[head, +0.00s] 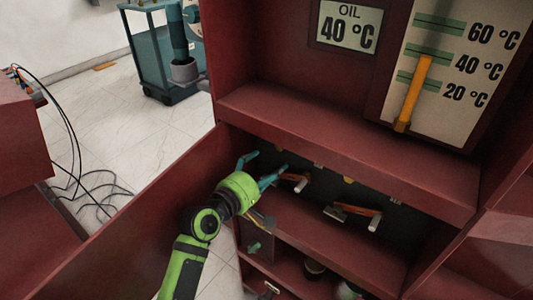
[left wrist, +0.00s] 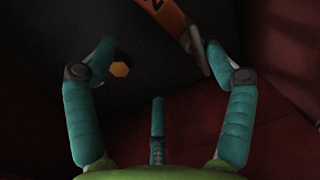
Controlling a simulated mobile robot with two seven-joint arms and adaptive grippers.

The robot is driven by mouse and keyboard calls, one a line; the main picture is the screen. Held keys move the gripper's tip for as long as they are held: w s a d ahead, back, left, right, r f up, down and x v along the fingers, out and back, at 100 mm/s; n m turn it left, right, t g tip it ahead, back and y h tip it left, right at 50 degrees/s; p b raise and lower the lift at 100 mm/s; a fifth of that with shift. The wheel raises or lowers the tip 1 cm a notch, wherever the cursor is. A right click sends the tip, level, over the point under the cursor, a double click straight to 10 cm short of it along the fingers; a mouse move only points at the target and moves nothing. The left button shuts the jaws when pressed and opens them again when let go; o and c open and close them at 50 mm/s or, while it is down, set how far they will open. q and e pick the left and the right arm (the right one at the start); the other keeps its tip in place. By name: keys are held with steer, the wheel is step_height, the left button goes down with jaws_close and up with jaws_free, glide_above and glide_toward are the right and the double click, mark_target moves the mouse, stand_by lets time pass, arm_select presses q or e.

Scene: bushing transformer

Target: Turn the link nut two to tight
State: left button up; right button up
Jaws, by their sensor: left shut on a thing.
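My left gripper (head: 262,168) reaches into the dark recess of the red cabinet, beside an orange link (head: 296,178) with a pale end. In the left wrist view, my gripper's teal fingers (left wrist: 162,58) stand well apart. An orange hex nut (left wrist: 121,69) shows on the dark panel close to the left finger's tip. The right fingertip overlaps the grey metal end (left wrist: 193,42) of the orange link; whether they touch is unclear. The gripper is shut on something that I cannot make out. A second orange link (head: 357,211) lies to the right. My right gripper is out of view.
A red shelf ledge (head: 345,145) runs above the recess, and another shelf (head: 320,236) lies below it. The open red door panel (head: 135,225) stands to the left. A thermometer panel (head: 455,60) is above. A teal cart (head: 150,52) and loose cables (head: 92,190) are on the floor.

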arm_select(q)
steer(key=shift+s+a+r+t+p, duration=0.1)
steer(key=shift+s+r+t+p, duration=0.05)
steer(key=shift+r, duration=0.35)
steer(key=shift+s+a+r+t+p, duration=0.1)
steer(key=shift+r+t+p, duration=0.05)
steer(key=shift+r, duration=0.3)
steer(key=shift+c, duration=1.2)
steer(key=shift+s+a, duration=0.3)
steer(key=shift+s, duration=0.25)
steer(key=shift+c, duration=0.9)
steer(key=p+v, duration=0.2)
steer(key=v, duration=0.4)
steer(key=shift+s+f, duration=0.15)
steer(key=shift+f, duration=0.35)
steer(key=shift+p, duration=0.3)
